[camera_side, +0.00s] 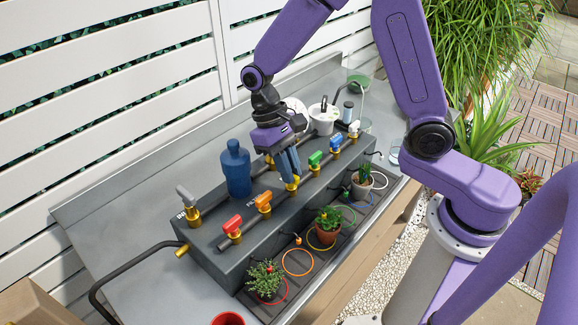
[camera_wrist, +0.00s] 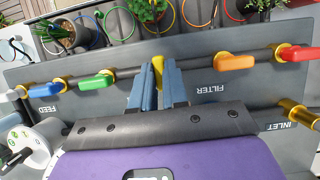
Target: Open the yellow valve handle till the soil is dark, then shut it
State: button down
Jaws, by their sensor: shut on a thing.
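My gripper (camera_wrist: 160,88) is shut on the yellow valve handle (camera_wrist: 158,66), which stands on the dark manifold in the middle of the valve row. Only a narrow strip of the handle shows between the blue-grey fingers; it looks turned across the pipe, unlike its neighbours. In the side view, my gripper (camera_side: 289,173) reaches down onto this valve, and its brass body (camera_side: 292,186) shows below the fingertips. A terracotta pot (camera_side: 327,236) with a green plant stands in front, by the yellow ring (camera_side: 314,243). Its soil is mostly hidden by leaves, so I cannot tell its shade.
Orange (camera_side: 263,200) and red (camera_side: 231,224) handles stand left of my gripper; green (camera_side: 315,158) and blue (camera_side: 336,143) stand right. Other potted plants (camera_side: 265,280) and coloured rings line the front.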

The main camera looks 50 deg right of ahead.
jog(key=c, duration=1.1)
grip_release()
jog(key=shift+c, duration=0.2)
jog(key=shift+r, duration=0.1)
jog(key=v, duration=1.7)
jog(key=shift+r, duration=0.2)
